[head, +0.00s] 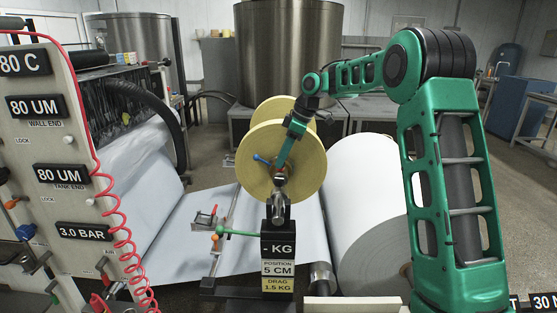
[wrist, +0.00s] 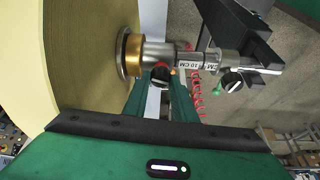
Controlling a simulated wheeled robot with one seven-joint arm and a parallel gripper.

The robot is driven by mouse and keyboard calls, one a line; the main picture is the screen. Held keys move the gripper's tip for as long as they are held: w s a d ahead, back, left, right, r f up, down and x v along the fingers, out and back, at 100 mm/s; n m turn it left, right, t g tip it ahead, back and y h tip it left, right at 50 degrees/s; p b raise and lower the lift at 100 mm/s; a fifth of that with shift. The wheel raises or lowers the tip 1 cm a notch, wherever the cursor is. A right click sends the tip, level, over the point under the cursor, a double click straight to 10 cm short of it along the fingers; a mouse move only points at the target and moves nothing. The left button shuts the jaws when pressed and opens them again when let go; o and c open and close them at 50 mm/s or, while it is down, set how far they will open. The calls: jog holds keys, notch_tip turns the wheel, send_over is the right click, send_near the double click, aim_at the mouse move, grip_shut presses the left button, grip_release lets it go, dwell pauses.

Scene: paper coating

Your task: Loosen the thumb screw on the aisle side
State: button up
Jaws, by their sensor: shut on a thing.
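The yellow reel (head: 258,165) sits on a steel shaft (head: 279,206) above a black stand. My green gripper (head: 280,176) reaches down in front of the reel's near face to the shaft. In the wrist view, the reel (wrist: 60,60) fills the left, with a brass ring (wrist: 131,52) and a steel collar beside it. A dark thumb screw (wrist: 159,75) on that collar sits between my gripper's fingertips (wrist: 161,86), which are shut on it. The fingers partly hide it. A second dark knob (wrist: 232,81) is farther along the shaft, apart from my fingers.
The black stand carries a display (head: 278,248) reading KG, position 5 CM and drag 1.5 KG. A large white paper roll (head: 370,200) is on the right. A gauge panel (head: 50,130) with a red coiled hose stands left.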

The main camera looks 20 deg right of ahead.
jog(key=shift+d+n, duration=0.3)
jog(key=shift+n, duration=0.2)
jog(key=shift+g, duration=0.3)
jog(key=o, duration=1)
jog(key=shift+o, duration=0.2)
jog(key=shift+a, duration=0.1)
jog(key=v, duration=1)
jog(key=shift+d+r, duration=0.25)
jog(key=shift+r, duration=0.05)
